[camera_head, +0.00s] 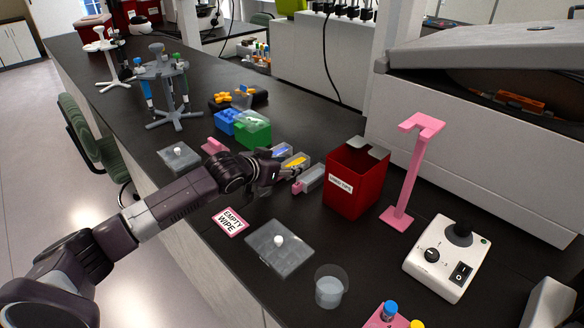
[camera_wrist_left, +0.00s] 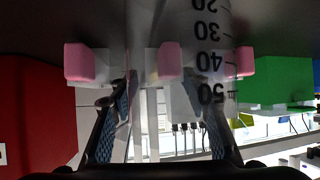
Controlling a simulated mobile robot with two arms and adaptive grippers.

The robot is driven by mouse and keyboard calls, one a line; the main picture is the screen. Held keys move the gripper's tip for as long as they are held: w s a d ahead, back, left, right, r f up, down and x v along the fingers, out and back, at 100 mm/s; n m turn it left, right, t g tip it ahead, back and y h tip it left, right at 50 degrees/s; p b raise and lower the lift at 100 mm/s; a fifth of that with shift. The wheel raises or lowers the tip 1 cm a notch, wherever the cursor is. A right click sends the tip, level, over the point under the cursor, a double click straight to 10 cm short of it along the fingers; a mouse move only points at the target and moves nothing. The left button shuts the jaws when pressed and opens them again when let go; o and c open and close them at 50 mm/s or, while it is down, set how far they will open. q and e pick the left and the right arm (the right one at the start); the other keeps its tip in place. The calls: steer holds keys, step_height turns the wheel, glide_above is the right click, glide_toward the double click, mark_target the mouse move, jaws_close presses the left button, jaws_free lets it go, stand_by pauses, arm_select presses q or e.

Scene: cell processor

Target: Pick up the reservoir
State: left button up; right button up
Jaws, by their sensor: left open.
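Several clear trough-like reservoirs stand in a row on the dark bench in the head view. One holds blue liquid (camera_head: 281,150), one holds yellow liquid (camera_head: 296,161), and a clear one with a pink end (camera_head: 311,178) is nearest the red box. My left gripper (camera_head: 270,170) is open at the near ends of this row. In the left wrist view a clear reservoir wall with upside-down graduations (camera_wrist_left: 207,45) lies ahead of the open fingers (camera_wrist_left: 163,85). I cannot tell whether the fingers touch it. My right gripper is not in view.
A red box (camera_head: 352,185) and pink stand (camera_head: 404,180) are to the right of the row. Green (camera_head: 254,133) and blue racks (camera_head: 229,122) are beyond my gripper. A lidded clear box (camera_head: 279,252), a cup (camera_head: 330,290) and a white control unit (camera_head: 447,258) are nearer.

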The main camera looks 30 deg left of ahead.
arm_select(q)
steer(key=c, duration=1.1)
step_height(320, 180, up, 20)
steer(key=b, duration=0.1)
